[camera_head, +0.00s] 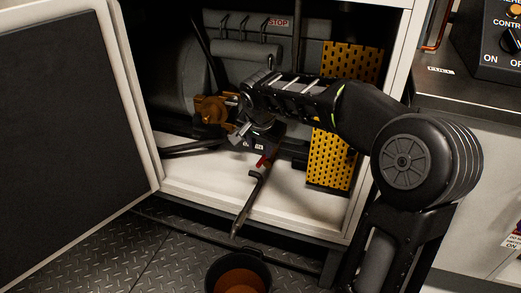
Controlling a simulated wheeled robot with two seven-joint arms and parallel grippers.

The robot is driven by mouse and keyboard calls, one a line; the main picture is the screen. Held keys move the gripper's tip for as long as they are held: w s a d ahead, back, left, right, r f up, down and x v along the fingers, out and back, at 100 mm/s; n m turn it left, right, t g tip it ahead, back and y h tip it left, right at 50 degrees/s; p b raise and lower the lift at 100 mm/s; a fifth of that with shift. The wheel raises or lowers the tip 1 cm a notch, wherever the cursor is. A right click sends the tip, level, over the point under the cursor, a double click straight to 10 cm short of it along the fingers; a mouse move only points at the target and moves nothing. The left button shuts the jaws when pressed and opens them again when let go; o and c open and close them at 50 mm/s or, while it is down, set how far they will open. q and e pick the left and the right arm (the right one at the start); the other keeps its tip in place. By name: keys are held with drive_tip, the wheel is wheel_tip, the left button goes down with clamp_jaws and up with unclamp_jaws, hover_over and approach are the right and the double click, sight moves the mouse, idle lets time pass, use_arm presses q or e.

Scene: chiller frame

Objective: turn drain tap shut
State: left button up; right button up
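The drain tap, with a small red handle (265,161), sits low inside the open cabinet. A dark bent spout (250,200) runs down from it over the cabinet's front edge. My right arm reaches in from the right, and my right gripper (243,137) is just above and left of the red handle. The dark gripper and the fittings behind it overlap, so I cannot tell whether its fingers are apart or whether it touches the tap. The tap's body is partly hidden. My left gripper is not in view.
A black bucket (238,262) with brown contents stands on the floor below the spout. The cabinet door (70,130) is open at left. An orange-brown fitting (210,110) is left of my gripper. A yellow perforated panel (331,160) stands right of the tap.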

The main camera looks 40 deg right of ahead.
sight(261, 161)
drive_tip(key=shift+s+a, duration=0.1)
drive_tip(key=b+x, duration=0.3)
drive_tip(key=x, duration=0.4)
drive_tip(key=shift+w+f, duration=0.2)
drive_tip(key=shift+f, duration=0.1)
clamp_jaws()
idle(0.3)
idle(1.1)
